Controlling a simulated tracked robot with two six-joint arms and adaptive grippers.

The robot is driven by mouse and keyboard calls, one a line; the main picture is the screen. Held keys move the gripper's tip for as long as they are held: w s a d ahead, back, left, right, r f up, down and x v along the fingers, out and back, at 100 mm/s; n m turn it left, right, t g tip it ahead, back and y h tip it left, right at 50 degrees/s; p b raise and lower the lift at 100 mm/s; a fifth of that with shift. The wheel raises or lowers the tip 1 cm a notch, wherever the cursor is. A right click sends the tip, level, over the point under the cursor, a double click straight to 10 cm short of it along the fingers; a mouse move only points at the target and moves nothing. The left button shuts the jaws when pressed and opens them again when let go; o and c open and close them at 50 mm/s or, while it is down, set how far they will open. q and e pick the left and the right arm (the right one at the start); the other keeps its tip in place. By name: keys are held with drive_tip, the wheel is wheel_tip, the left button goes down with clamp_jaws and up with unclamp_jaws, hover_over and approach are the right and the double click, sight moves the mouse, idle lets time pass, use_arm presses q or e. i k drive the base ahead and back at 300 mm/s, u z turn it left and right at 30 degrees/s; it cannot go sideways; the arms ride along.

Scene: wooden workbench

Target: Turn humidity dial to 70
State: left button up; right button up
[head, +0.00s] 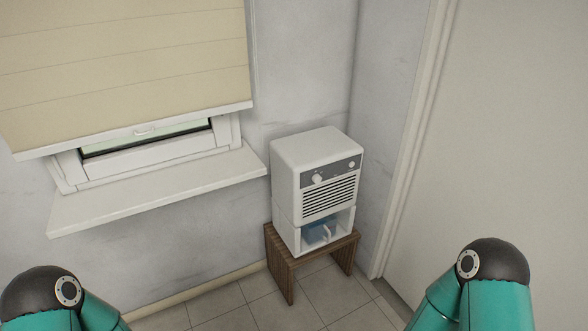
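A white dehumidifier (305,160) stands on a small wooden stool in the corner, its front turned to the right of the picture. A dark grey control panel (335,172) runs across its upper front. A round white knob (318,179) sits on the panel's left part, and a smaller white knob (352,164) sits on its right. The markings and the dials' settings are too small to read. Below are dark vent slats (329,197) and an open bay with a blue tank (321,232). Only teal and black parts of my arms show at the bottom corners; both grippers are out of view.
The wooden stool (283,270) stands on a tiled floor (255,307). A white window sill (160,190) juts out left of the dehumidifier, below a beige blind (120,65). A white door (500,130) with its frame is at the right. The floor in front is clear.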

sight(316, 178)
drive_tip(key=z, duration=0.05)
drive_tip(key=i, duration=1)
drive_tip(key=z, duration=0.35)
